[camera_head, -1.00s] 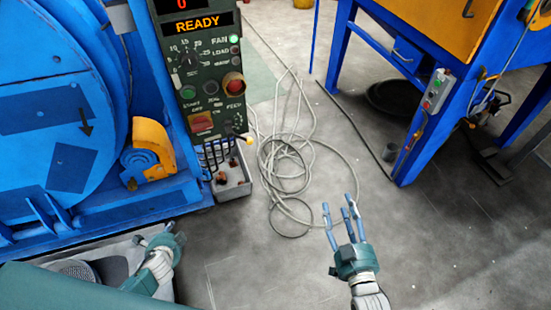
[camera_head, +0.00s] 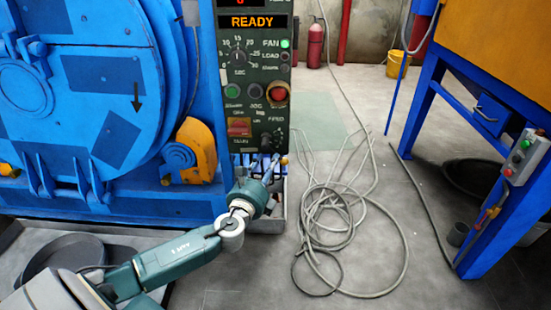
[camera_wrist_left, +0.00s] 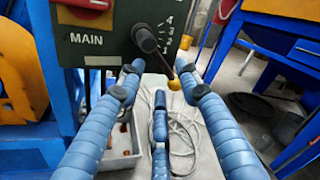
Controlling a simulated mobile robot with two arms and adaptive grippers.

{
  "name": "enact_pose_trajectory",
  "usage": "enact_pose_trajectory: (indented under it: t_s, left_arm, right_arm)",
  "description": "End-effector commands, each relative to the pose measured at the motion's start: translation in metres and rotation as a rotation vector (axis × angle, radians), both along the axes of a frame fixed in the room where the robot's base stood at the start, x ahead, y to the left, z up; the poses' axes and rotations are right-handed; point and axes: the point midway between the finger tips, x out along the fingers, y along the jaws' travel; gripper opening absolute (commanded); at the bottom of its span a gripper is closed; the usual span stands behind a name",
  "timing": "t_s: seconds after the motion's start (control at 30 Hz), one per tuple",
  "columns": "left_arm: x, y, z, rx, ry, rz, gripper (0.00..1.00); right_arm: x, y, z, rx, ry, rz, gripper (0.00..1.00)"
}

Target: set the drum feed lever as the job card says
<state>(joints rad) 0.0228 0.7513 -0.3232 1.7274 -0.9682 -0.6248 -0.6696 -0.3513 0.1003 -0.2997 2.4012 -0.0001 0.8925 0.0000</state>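The drum feed lever (camera_wrist_left: 160,60) is a black arm with a yellow tip on the dark green control panel (camera_wrist_left: 110,42). Beside its pivot is a scale numbered 1 to 4. The lever slants down to the right; which number it marks I cannot tell. My left gripper (camera_wrist_left: 158,88) is open with its blue fingers spread just in front of the lever. The yellow tip is near the right fingertip; contact is unclear. In the head view, my left gripper (camera_head: 273,170) is at the panel's lower edge. No job card is legible. My right gripper is out of view.
The panel's display (camera_head: 252,22) reads READY. The blue drum machine (camera_head: 100,90) stands left. Coiled grey cable (camera_head: 335,215) lies on the floor to the right. A blue-legged orange machine (camera_head: 490,70) stands farther right.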

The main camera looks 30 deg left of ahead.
Motion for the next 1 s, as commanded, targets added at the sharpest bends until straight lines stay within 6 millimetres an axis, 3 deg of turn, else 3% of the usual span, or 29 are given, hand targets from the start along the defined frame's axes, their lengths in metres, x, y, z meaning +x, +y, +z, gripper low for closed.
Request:
enact_pose_trajectory:
  t_s: [0.1,0.3,0.7,0.73,0.9,1.0]
  left_arm:
    - [0.024,0.007,-0.002,-0.001,-0.003,0.001,0.35]
    - [0.049,0.014,-0.002,-0.003,-0.001,0.0,0.35]
    - [0.058,0.016,-0.001,-0.004,0.002,-0.001,0.35]
    - [0.058,0.016,-0.001,-0.004,0.002,-0.001,0.33]
    - [0.057,0.016,-0.001,-0.004,0.002,-0.001,0.0]
    - [0.057,0.016,-0.001,-0.004,0.002,-0.001,0.0]
  right_arm:
    - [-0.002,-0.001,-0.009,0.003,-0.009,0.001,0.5]
    - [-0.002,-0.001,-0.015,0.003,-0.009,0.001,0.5]
    - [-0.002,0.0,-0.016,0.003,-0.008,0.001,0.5]
    - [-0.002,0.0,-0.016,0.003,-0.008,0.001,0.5]
    - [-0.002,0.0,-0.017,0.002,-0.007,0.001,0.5]
    - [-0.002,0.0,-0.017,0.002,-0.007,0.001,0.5]
